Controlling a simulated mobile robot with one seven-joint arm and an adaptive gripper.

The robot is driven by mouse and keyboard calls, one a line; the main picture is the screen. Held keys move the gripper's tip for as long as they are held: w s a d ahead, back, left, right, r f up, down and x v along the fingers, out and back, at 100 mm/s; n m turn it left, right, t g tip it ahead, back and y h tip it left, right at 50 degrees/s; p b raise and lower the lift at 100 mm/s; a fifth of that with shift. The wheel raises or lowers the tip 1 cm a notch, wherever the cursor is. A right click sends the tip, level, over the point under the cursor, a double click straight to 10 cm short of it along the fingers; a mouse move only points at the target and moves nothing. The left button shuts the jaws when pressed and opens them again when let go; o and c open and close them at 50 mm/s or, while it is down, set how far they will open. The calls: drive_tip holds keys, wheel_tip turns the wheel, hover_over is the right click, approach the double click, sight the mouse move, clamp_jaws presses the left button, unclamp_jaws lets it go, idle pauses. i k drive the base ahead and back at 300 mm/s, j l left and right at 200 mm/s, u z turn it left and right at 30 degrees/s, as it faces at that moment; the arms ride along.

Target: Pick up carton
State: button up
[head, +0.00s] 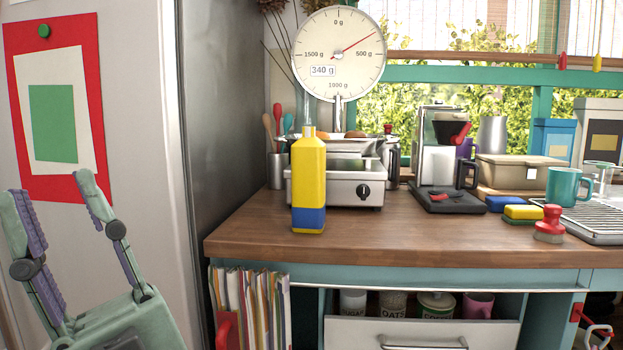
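No single object stands out clearly as the carton. A blue box-like container with a pale label (553,142) stands upright at the back right of the wooden counter, by the window. A taller whitish box-like container with a dark label (601,110) stands just right of it, cut by the picture's edge. A yellow bottle-shaped container with a blue base band (309,185) stands upright near the counter's front left. My gripper (49,184) is at the lower left, in front of the fridge side. Its fingers are spread wide and empty, well apart from all these containers.
The wooden counter (400,238) is clear along its front middle. A coffee maker (438,165), sponges (522,212), a red-topped brush (550,222), a teal mug (568,186) and a wire rack crowd the right.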

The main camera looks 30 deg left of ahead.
sight(309, 154)
drive_tip(key=j+z, duration=0.1)
drive_tip(key=z, duration=0.5)
drive_tip(key=k+j+z, duration=0.1)
drive_tip(key=j+z, duration=0.15)
drive_tip(key=k+j+z, duration=0.15)
drive_tip(key=j+z, duration=0.15)
drive_tip(key=k+j+z, duration=0.25)
drive_tip(key=k+j, duration=0.1)
drive_tip(key=j, duration=0.45)
drive_tip(key=k+j, duration=0.1)
drive_tip(key=j, duration=0.4)
drive_tip(key=k+j+z, duration=0.1)
drive_tip(key=j, duration=0.45)
